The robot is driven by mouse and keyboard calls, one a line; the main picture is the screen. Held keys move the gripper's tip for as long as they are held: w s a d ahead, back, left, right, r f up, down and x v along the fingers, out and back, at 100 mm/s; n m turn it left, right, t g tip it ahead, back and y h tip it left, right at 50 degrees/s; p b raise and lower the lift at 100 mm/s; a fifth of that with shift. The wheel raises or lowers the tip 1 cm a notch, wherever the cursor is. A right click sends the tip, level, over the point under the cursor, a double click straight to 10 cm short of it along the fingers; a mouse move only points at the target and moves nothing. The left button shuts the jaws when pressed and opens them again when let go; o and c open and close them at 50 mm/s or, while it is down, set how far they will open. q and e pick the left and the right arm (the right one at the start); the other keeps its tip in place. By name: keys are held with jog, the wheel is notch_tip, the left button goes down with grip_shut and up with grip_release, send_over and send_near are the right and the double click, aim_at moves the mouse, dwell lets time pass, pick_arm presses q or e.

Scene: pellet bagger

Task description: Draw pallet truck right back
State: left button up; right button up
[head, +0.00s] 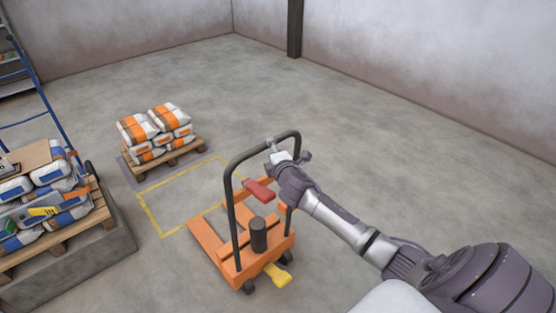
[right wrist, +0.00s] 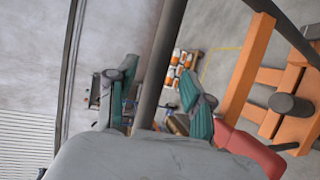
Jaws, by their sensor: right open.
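The orange pallet truck (head: 232,262) stands on the floor at lower centre, its forks pointing up and left toward a yellow floor outline. Its dark looped handle (head: 232,205) rises upright, with a red lever (head: 259,190) by it and a yellow pedal (head: 278,275) at the base. My right gripper (head: 288,154) is at the upper right of the handle loop. In the right wrist view the dark handle bar (right wrist: 160,75) passes between the open fingers of my right gripper (right wrist: 162,103). Whether they touch the bar is unclear. My left gripper is out of view.
The yellow floor outline (head: 151,215) is empty apart from the fork ends near it. Beyond it is a pallet (head: 172,160) of orange-and-white bags. At left, a pallet (head: 98,217) of blue-and-white bags sits on a grey platform (head: 75,258). Floor right of the truck is clear.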

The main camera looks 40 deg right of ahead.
jog(key=v, duration=0.7)
jog(key=shift+s, duration=0.15)
